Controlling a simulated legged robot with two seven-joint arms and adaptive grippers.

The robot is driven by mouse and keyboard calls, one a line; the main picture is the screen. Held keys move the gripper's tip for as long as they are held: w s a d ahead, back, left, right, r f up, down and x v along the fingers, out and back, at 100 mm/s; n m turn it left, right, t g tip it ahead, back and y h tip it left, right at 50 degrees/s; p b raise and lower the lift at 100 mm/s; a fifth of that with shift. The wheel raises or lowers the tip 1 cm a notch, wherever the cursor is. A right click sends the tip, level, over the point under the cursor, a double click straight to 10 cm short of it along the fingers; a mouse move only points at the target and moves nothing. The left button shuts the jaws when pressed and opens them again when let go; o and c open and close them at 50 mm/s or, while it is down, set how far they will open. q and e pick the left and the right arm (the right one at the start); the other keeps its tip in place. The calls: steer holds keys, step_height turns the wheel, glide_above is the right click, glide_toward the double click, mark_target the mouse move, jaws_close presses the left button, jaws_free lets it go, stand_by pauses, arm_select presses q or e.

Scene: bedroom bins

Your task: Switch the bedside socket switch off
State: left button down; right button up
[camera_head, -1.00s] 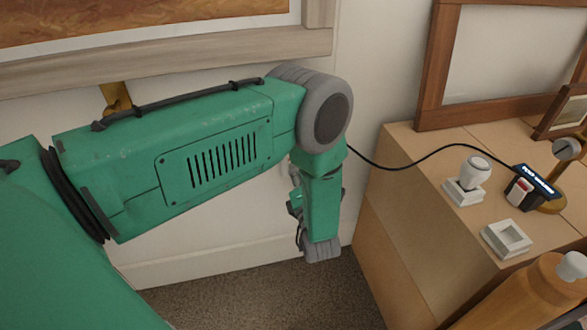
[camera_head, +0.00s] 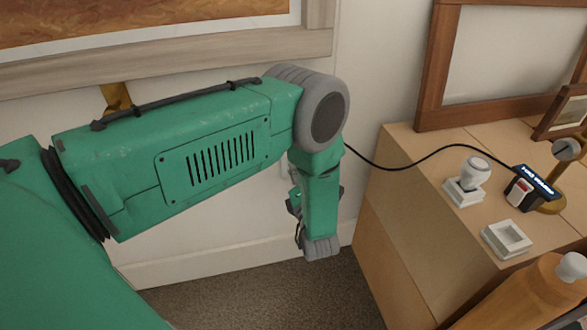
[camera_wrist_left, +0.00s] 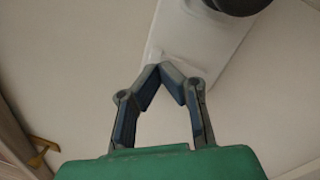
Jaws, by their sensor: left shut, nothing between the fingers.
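In the left wrist view my left gripper (camera_wrist_left: 161,68) is shut and empty, its two fingertips together. The tips lie over the lower part of a white socket plate (camera_wrist_left: 200,38) on the pale wall. I cannot tell whether they touch it. A round black plug (camera_wrist_left: 238,4) sits at the plate's upper end, cut by the frame edge. The switch itself cannot be made out; the fingertips may cover it. In the head view my left arm hangs down in front of the wall, and the fingers are hidden behind it. My right gripper is in neither view.
A wooden cabinet (camera_head: 400,190) stands right of my left arm. A black cable (camera_head: 420,161) runs towards the wall.

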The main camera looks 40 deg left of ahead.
arm_select(q)
steer(key=r+p+v, duration=0.1)
steer(key=v, duration=0.5)
steer(key=shift+s+d+f, duration=0.2)
steer(key=shift+f, duration=0.35)
